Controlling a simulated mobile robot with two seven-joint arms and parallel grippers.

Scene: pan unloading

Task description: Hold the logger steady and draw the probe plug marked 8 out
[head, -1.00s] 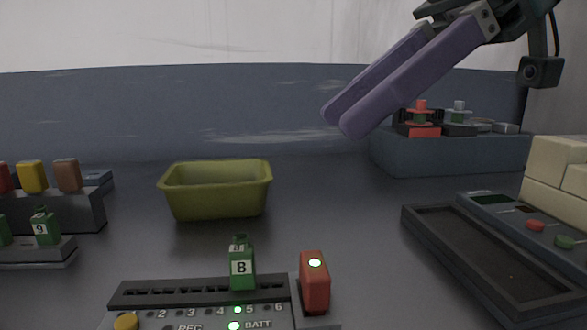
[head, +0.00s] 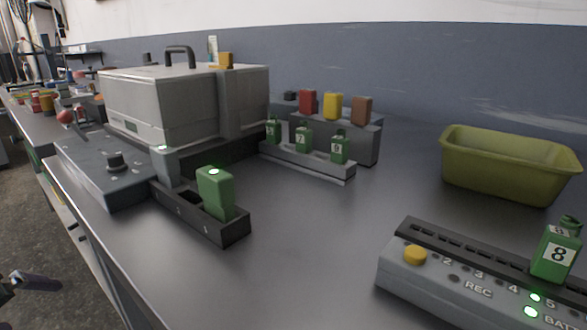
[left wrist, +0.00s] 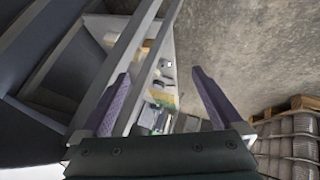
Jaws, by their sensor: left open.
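The grey logger (head: 440,284) lies on the bench at the lower right of the head view, cut off by the picture edge. The green probe plug marked 8 (head: 556,254) stands upright in its slotted top, near the 5 label. Lit green lamps and a yellow button show on the logger. My left gripper (left wrist: 160,80) is open and empty in the left wrist view, over the floor beside a bench. My right gripper is out of view.
An olive tub (head: 510,170) stands behind the logger. A rack with green plugs (head: 310,164), a dark holder with a lit green block (head: 215,190) and a large grey case (head: 180,105) stand left. Clear bench lies between holder and logger. A pallet (left wrist: 290,108) is on the floor.

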